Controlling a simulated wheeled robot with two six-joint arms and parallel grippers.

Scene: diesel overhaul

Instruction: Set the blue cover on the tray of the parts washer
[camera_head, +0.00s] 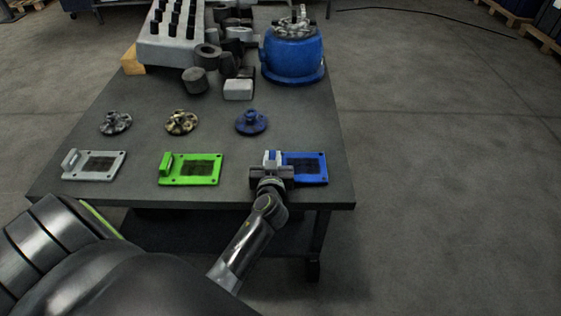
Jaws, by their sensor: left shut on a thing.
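The blue cover (308,167) is a flat rectangular plate with a dark mesh-like patch, at the right of the table's front part. My left gripper (271,163) is shut on the raised grip at the cover's left end. The cover looks flat at about table height; I cannot tell whether it still touches the table. The gripper hides the left end of the cover. I see nothing that I can clearly tell to be the parts washer or its tray. My right gripper is not in view.
On the dark table (240,195) lie a green cover (207,170), a grey cover (78,165) and small wheel-like parts, one of them blue (251,122). A blue round housing (292,58), a grey block (170,48) and dark cylinders stand behind. The floor at right is clear.

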